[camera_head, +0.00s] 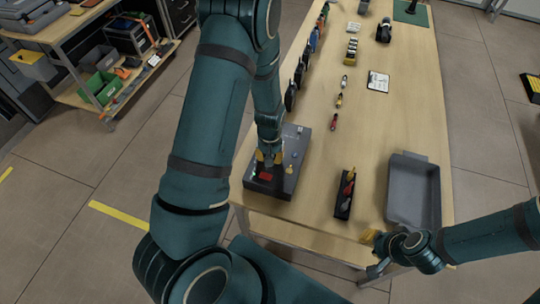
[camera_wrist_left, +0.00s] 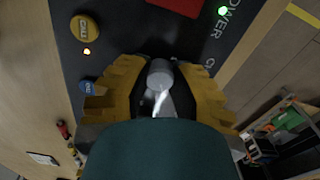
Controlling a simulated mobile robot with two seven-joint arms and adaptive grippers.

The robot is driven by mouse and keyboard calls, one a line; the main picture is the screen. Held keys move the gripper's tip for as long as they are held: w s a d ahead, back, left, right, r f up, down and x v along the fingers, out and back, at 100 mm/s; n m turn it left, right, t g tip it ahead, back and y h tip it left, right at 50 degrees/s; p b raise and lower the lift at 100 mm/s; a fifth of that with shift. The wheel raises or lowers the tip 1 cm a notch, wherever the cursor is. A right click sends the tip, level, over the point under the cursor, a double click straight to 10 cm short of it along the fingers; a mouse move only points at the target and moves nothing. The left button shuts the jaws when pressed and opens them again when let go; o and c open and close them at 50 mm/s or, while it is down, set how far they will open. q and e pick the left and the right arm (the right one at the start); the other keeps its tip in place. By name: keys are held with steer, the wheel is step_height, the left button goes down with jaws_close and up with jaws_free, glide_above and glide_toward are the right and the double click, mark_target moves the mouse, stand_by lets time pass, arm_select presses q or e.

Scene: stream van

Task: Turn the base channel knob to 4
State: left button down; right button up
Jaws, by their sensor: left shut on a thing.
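The base unit (camera_head: 262,190) is a dark box at the near left corner of the table, with a red display (camera_head: 265,176) and a green light. My left gripper (camera_head: 268,157) reaches down onto it from above. In the left wrist view its yellow fingers (camera_wrist_left: 160,95) are shut on a grey knob (camera_wrist_left: 160,76) with a white pointer line. The number it points at cannot be read. My right gripper (camera_head: 373,254) is empty and open near the table's front edge.
A grey tray (camera_head: 414,158) and a black holder with coloured items (camera_head: 344,193) stand on the right of the table. Headsets (camera_head: 291,94) line its left edge. A card (camera_head: 378,81) and small connectors lie mid-table. A shelf (camera_head: 100,75) with bins stands left.

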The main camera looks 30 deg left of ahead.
arm_select(q)
steer(key=c, duration=0.7)
jaws_free()
steer(key=shift+c, duration=0.2)
steer(key=shift+r, duration=0.1)
step_height(320, 180, up, 12)
steer(key=shift+s, duration=0.1)
